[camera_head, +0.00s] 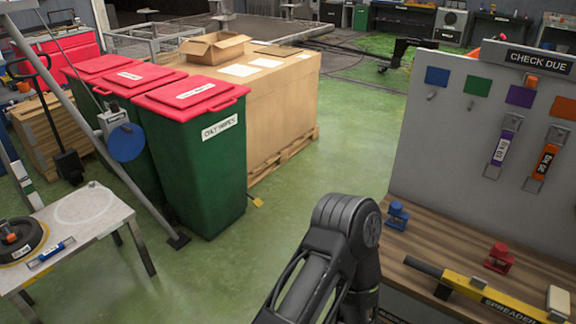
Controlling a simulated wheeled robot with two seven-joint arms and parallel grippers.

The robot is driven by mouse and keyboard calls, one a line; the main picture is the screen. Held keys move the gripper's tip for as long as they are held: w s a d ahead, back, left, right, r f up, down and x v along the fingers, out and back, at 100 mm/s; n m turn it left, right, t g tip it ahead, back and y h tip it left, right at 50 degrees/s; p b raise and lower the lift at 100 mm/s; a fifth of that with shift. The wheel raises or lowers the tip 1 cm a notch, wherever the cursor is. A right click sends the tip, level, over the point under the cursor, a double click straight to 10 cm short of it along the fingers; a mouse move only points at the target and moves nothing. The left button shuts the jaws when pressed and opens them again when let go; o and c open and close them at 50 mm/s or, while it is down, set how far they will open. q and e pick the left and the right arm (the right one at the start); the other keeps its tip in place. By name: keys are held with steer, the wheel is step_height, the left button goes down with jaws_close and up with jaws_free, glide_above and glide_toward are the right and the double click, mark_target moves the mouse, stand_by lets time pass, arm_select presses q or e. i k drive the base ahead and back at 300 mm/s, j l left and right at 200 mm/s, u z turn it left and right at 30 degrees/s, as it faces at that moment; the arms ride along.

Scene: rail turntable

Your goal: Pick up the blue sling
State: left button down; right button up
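A short blue strap-like piece with a pale label (50,252) lies on the small metal table (103,226) at the lower left. It looks like the blue sling, but it is too small to be sure. On the grey panel (425,140) at the right, the hook under the blue tag (437,77) is empty. A purple sling (502,147) and an orange sling (545,160) hang on the panel. One of my dark arms rises at the bottom middle. Neither gripper shows.
Green bins with red lids (194,150) and a large carton on a pallet (284,110) stand behind the metal table. A slanted pole (95,135) rises beside it. A wooden bench (450,240) holds a yellow spreader bar (490,296). Green floor between is clear.

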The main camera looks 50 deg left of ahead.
mark_target(56, 248)
steer(key=u, duration=3.35)
steer(key=i+u, duration=0.15)
steer(key=i, duration=0.35)
steer(key=i+u, duration=0.15)
steer(key=i, duration=0.35)
steer(key=i+l+u, duration=0.15)
steer(key=i, duration=0.3)
steer(key=i+l+u, duration=0.1)
steer(key=i, duration=0.4)
steer(key=i+l+u, duration=0.15)
steer(key=i+l, duration=0.15)
steer(key=i, duration=0.8)
steer(key=l+u, duration=0.05)
